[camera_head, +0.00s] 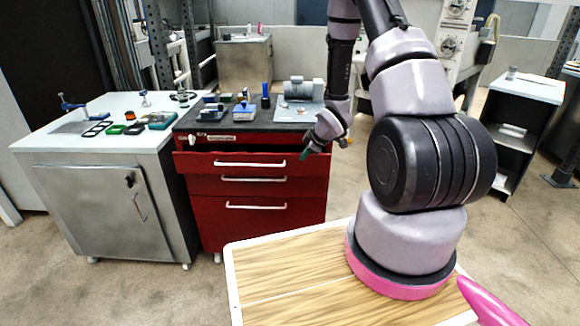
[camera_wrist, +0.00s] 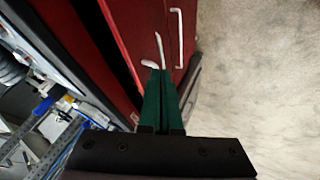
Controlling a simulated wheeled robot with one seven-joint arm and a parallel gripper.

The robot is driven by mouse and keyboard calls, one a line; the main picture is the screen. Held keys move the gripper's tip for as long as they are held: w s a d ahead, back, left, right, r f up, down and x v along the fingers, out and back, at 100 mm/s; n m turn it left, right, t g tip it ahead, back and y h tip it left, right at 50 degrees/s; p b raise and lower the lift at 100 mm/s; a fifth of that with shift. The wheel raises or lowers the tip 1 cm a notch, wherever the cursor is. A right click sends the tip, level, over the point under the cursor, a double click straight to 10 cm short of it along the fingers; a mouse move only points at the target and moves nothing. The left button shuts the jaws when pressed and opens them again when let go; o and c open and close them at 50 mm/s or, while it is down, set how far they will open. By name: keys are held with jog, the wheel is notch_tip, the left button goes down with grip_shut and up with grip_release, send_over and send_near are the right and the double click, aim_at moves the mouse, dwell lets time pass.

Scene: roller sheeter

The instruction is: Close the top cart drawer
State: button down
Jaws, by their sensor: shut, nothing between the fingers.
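The red cart (camera_head: 262,222) stands left of centre in the head view. Its top drawer (camera_head: 190,163) is partly pulled out, with a dark gap above its front. The drawer has a pale bar handle (camera_head: 250,164). My gripper (camera_head: 308,151) is at the right end of the top drawer front. In the wrist view its green fingers (camera_wrist: 160,76) are together and empty, with the tips by the end of the pale top handle (camera_wrist: 159,47). I cannot tell whether they touch the drawer. The lower drawers look shut.
Tools and a grey machine (camera_head: 304,89) stand on the cart's dark top. A metal cabinet (camera_head: 95,195) with a white top adjoins the cart on the left. A wood-topped surface (camera_head: 290,262) is in front. Open floor (camera_wrist: 255,80) lies before the drawers.

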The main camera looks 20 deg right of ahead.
aim_at(293, 159)
jog(key=shift+n, duration=0.3)
jog(key=x, duration=1.2)
jog(key=shift+w+d+f, duration=0.1)
jog(key=shift+w+d, duration=0.1)
jog(key=shift+w, duration=0.45)
jog(key=shift+w+d, duration=0.1)
jog(key=shift+w, duration=0.4)
jog(key=w, duration=0.1)
jog(key=w+d, duration=0.1)
jog(key=w, duration=0.3)
jog(key=shift+d, duration=0.3)
jog(key=shift+w+d, duration=0.2)
jog(key=shift+w, duration=0.25)
jog(key=shift+r, duration=0.2)
